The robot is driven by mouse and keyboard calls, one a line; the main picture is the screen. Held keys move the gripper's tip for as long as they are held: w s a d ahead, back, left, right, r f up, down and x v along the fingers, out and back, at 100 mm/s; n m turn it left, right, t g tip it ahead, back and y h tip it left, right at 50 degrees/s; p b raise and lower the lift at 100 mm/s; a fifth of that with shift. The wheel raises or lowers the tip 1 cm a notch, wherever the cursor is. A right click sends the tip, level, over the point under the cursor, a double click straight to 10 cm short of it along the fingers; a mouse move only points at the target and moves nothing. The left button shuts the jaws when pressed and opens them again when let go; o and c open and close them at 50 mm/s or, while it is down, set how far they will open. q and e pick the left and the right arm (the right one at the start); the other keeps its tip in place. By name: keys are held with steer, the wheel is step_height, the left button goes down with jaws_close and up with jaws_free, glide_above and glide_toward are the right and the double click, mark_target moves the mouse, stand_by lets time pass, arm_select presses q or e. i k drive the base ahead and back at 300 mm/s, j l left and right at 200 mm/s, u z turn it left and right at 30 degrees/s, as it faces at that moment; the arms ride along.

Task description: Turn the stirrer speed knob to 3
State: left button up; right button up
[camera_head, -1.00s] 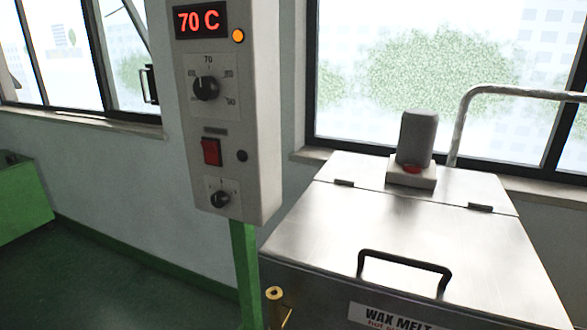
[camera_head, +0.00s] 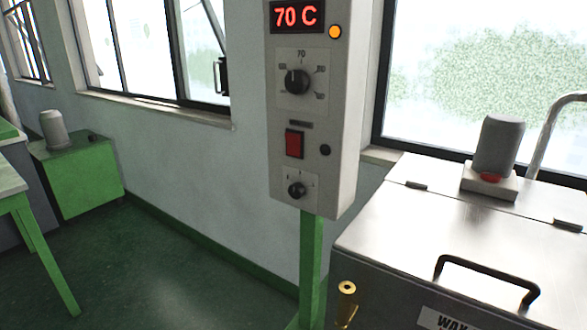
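A grey control box (camera_head: 345,120) stands on a green post (camera_head: 312,255) near the middle of the head view. A small black knob (camera_head: 297,190) sits low on its front, with a few faint marks around it that are too small to read. A larger black knob (camera_head: 297,82) sits higher, under a red display (camera_head: 297,16) reading 70 C, and points up near the 70 mark. A red rocker switch (camera_head: 294,143) lies between the knobs. Neither of my grippers is in view.
A steel wax melt tank (camera_head: 430,255) with a black lid handle (camera_head: 487,275) and a grey motor (camera_head: 498,145) stands at the right. A brass valve (camera_head: 346,295) sticks out at its front. A green cabinet (camera_head: 80,180) and green-legged table (camera_head: 45,255) are at the left. Floor between is clear.

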mark_target(296, 191)
steer(key=j+u, duration=0.2)
steer(key=u, duration=0.15)
steer(key=j+u, duration=0.2)
steer(key=u, duration=0.15)
steer(key=i+j+u, duration=0.1)
steer(key=u, duration=0.3)
steer(key=j, duration=0.05)
